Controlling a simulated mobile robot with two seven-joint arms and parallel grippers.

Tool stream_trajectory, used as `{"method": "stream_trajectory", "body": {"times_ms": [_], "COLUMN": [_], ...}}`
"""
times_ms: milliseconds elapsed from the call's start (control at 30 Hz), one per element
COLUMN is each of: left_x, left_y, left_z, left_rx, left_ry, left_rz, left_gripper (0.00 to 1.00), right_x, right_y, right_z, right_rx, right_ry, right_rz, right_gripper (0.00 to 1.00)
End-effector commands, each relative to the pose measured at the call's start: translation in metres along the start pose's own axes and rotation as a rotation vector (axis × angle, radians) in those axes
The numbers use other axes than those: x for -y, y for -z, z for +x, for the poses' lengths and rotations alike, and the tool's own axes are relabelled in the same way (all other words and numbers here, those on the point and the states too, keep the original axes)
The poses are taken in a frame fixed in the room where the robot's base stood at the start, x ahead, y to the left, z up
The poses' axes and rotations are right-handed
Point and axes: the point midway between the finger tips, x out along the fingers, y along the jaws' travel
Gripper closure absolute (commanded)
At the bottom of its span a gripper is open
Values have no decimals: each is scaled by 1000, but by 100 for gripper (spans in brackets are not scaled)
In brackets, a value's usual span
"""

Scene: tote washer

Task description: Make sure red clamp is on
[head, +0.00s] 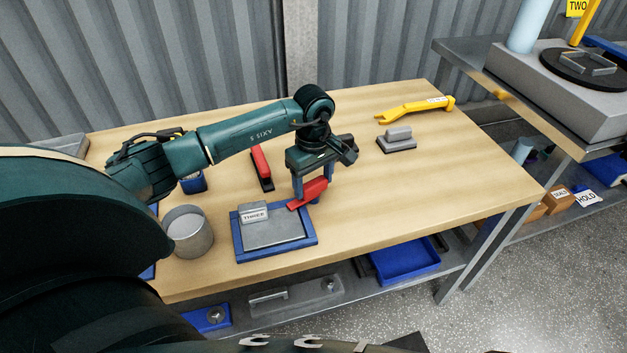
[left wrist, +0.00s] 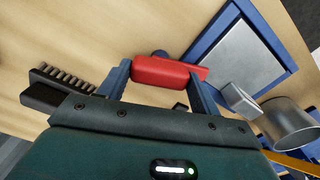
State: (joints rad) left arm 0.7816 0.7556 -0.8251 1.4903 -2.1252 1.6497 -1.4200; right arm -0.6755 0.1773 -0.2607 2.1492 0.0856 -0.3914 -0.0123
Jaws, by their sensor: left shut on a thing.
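The red clamp (head: 315,190) is a long red piece at the back right corner of a blue-framed fixture (head: 241,257) with a grey plate. My left gripper (head: 313,188) points down over it and is shut on the red part. In the left wrist view the red part (left wrist: 160,71) lies between the two blue fingers (left wrist: 160,80), with the fixture (left wrist: 288,57) just beyond. It slants in the head view, and I cannot tell whether it touches the plate. My right gripper is not in view.
A grey block labelled THREE (head: 254,212) is on the fixture. A metal cup (head: 188,232) stands left of it. A grey block (head: 397,138) and a yellow tool (head: 415,110) lie back right. The table's right side is clear.

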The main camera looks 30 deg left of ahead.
Motion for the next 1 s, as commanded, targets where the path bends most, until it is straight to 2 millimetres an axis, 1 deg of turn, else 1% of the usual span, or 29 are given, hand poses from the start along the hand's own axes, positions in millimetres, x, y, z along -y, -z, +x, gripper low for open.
{"method": "stream_trajectory", "body": {"times_ms": [167,200,467,667,767,867,967,1000], "left_x": [0,0,0,0,0,-1,-1,-1], "left_y": [0,1,0,0,0,1,1,1], "left_z": [0,0,0,0,-4,-15,-34,-43], "left_rx": [1,1,1,0,0,-1,-2,-3], "left_ry": [1,1,0,0,-1,-4,-5,-5], "left_rz": [-13,-13,-10,-8,-8,-8,-6,-7], "left_gripper": [77,36,15,15,15,15,15,15], "right_x": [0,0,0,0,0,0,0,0], "right_y": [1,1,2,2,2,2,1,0], "right_z": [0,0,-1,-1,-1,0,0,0], "right_rx": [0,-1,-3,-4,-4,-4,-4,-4], "right_ry": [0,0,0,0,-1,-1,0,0], "right_rz": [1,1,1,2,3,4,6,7], "right_gripper": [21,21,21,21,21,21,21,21]}}
